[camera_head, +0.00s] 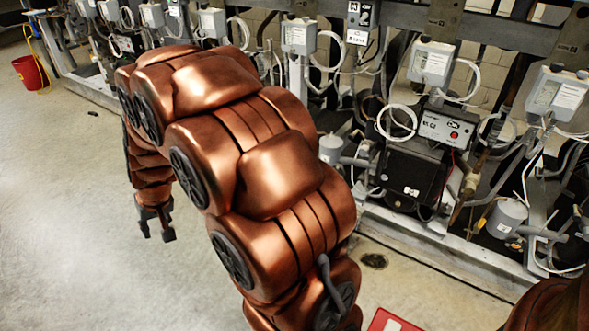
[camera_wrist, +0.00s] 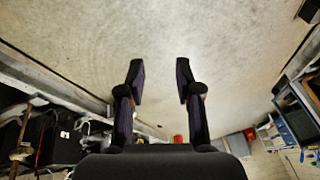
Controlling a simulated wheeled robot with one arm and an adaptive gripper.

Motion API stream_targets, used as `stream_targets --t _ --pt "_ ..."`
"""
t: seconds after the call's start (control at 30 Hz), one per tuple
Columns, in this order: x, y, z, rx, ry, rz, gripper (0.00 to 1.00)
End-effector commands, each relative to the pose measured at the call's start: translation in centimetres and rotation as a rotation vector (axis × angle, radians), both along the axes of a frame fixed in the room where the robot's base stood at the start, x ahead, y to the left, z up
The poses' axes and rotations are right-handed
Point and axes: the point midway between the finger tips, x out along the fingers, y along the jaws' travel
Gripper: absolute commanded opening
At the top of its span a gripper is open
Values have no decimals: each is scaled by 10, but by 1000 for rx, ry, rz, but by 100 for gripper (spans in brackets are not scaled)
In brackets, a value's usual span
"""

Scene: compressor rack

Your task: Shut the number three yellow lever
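I cannot make out a yellow lever marked number three in either view. A small orange-yellow piece (camera_head: 481,222) shows low on the rack at the right in the head view, too small to identify. My gripper (camera_head: 156,228) hangs over bare floor at the left in the head view, away from the rack. In the wrist view my gripper (camera_wrist: 160,75) has its two dark fingers well apart, with only floor between them. My copper arm hides part of the rack's middle.
The compressor rack (camera_head: 470,255) runs along the back and right, with grey boxes, hoses, and a black compressor (camera_head: 405,170). A red bucket (camera_head: 31,72) with a yellow cord stands far left. A red item (camera_head: 392,320) is at the bottom edge. The left floor is clear.

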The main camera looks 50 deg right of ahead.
Motion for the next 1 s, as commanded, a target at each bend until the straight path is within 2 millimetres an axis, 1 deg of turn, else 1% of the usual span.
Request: stream_targets --t 0.03,0.07,0.1,0.17,0.2,0.27,0.3,0.37,0.4,0.47,0.5,0.57,0.6,0.67,0.7,0.77,0.8,0.87,0.9,0.97,1.0 --pt "20 -12 -7 -4 -33 -32 34" --pt "33 -19 -9 -8 -57 -50 34" --pt "50 -30 -12 -15 -91 -76 34" --pt "73 -46 -17 -27 -137 -115 34" --pt "87 -58 -21 -36 -167 -143 34" --pt "108 -77 -27 -51 -212 -184 34" --pt "121 -90 -30 -65 -242 -211 34" --pt "139 -112 -36 -85 -285 -254 34" --pt "150 -125 -40 -99 -311 -282 34" --pt "164 -148 -47 -124 -350 -327 34" --pt "173 -163 -51 -140 -377 -356 34" --pt "186 -188 -57 -171 -416 -400 34" --pt "192 -204 -63 -191 -440 -431 34" --pt "200 -228 -70 -222 -473 -476 34" --pt "204 -246 -76 -247 -496 -507 34" --pt "209 -271 -82 -283 -530 -550 34" --pt "211 -288 -87 -311 -551 -582 34" --pt "212 -314 -96 -350 -577 -627 34" --pt "211 -330 -101 -379 -595 -658 34" --pt "208 -356 -110 -426 -621 -703 34" --pt "206 -372 -114 -456 -638 -732 34"
